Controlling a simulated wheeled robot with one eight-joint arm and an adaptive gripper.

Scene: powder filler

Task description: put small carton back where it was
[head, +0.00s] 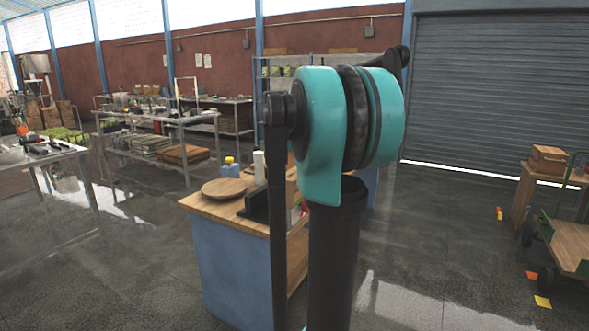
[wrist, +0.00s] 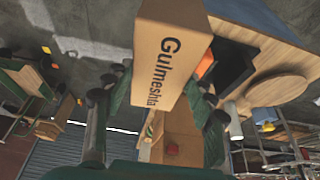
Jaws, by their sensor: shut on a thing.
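In the wrist view, a small brown carton (wrist: 172,55) printed "Gulmesha" fills the upper middle. My gripper (wrist: 155,98) is shut on it, with one dark green finger on each side. The wooden top of the blue-sided counter (wrist: 265,48) shows behind and to the right of the carton. In the head view, the counter (head: 235,255) stands in the middle, partly hidden by my arm. My gripper and the carton in it cannot be made out in the head view. Whether the carton touches anything below is not clear.
On the counter are a round wooden board (head: 224,188), a black tray (head: 256,206), a white bottle (head: 259,164) and a yellow-capped blue bottle (head: 230,167). A cart (head: 565,245) and brown boxes (head: 548,160) stand at right. Open wet floor (head: 440,230) lies between.

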